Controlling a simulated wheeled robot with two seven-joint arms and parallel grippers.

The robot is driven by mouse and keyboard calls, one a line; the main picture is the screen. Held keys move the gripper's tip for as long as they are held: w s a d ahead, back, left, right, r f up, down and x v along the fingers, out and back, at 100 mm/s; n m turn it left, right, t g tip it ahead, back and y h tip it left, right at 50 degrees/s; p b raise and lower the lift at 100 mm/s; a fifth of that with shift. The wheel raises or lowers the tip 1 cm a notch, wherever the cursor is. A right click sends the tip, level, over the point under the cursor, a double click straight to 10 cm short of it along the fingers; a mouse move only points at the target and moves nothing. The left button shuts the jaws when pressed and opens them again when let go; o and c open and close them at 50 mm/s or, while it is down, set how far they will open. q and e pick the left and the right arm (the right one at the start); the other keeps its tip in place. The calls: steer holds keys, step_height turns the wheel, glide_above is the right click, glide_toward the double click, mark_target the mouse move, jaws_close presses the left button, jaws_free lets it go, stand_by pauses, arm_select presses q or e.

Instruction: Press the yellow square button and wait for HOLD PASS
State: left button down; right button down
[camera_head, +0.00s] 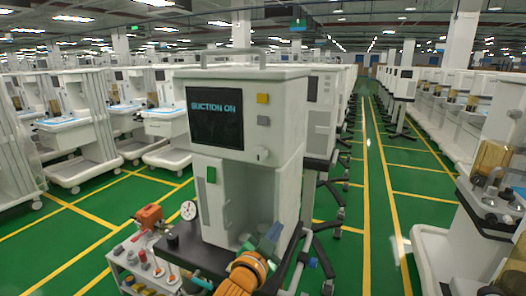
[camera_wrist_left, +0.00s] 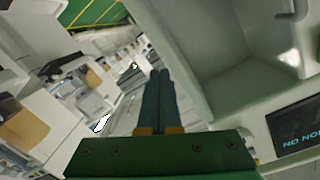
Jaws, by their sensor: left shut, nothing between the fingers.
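The screen reads "SUCTION ON" in blue letters. My left gripper (camera_head: 274,231) is low in front of the cart, well below the button and apart from it. Its dark teal fingers are shut and empty, and they lie together in the left wrist view (camera_wrist_left: 160,75). The button cannot be made out in the wrist view.
A grey button (camera_head: 263,120) and a white knob (camera_head: 262,154) sit below the yellow one. In the wrist view, a screen (camera_wrist_left: 296,127) is at right.

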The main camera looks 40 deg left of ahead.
arm_select(q)
step_height(320, 180, up, 15)
steer(key=s+a+t+y, duration=0.2)
steer(key=t, duration=0.2)
steer(key=t+y, duration=0.4)
steer(key=t, duration=0.1)
glide_toward(263, 98)
steer(key=s+r, duration=0.6)
steer(key=shift+s+d+p, duration=0.2)
steer(key=shift+d+p, duration=0.25)
steer(key=shift+w, duration=0.1)
steer(key=shift+g, duration=0.3)
steer(key=shift+w+a, duration=0.45)
steer(key=shift+w, duration=0.95)
steer(key=shift+w+a, duration=0.45)
steer(key=shift+w, duration=0.9)
steer(key=shift+w+a, duration=0.45)
steer(key=shift+w, duration=0.95)
steer(key=shift+w+a, duration=0.1)
steer(key=shift+w, duration=0.3)
